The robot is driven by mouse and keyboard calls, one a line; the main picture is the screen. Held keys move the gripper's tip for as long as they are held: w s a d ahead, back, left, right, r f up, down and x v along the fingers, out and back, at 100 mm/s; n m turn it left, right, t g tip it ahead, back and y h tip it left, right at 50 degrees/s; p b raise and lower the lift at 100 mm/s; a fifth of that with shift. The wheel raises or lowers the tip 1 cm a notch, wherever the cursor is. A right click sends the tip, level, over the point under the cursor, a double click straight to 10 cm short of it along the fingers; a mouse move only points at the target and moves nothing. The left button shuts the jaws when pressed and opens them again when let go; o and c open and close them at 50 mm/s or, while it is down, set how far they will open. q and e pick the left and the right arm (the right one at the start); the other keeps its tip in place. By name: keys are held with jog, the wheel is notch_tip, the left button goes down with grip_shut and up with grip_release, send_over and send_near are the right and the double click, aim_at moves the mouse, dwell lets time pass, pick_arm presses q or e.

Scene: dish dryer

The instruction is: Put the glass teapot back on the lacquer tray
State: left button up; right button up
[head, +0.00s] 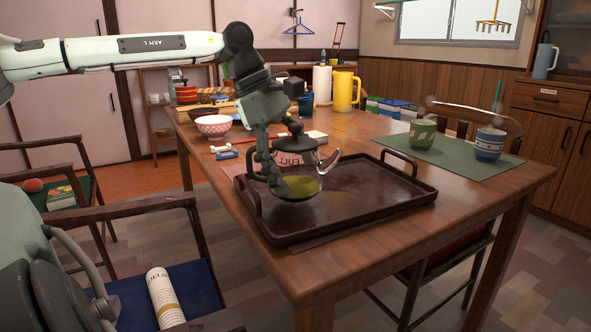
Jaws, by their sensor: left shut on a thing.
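The glass teapot (302,184) has a dark lid, a clear spout pointing right and yellow-green liquid inside. My left gripper (272,172) is shut on it at its left side. The teapot looks upright over the left part of the dark lacquer tray (365,205). I cannot tell whether its base touches the tray. The tray lies on the wooden table and has a raised rim and a handle at each end. My right gripper is not in view.
A green mat (445,152) with two cups lies right of the tray. A pink bowl (214,125), a yellow pitcher (344,92) and a paper roll (322,85) stand behind. Chairs surround the table. The tray's middle and right are bare.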

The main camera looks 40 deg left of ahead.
pick_arm(q)
jog(key=shift+f+b, duration=0.4)
jog(key=shift+f, duration=0.2)
jog(key=o, duration=1.3)
jog(key=shift+r, duration=0.1)
jog(key=v, duration=1.2)
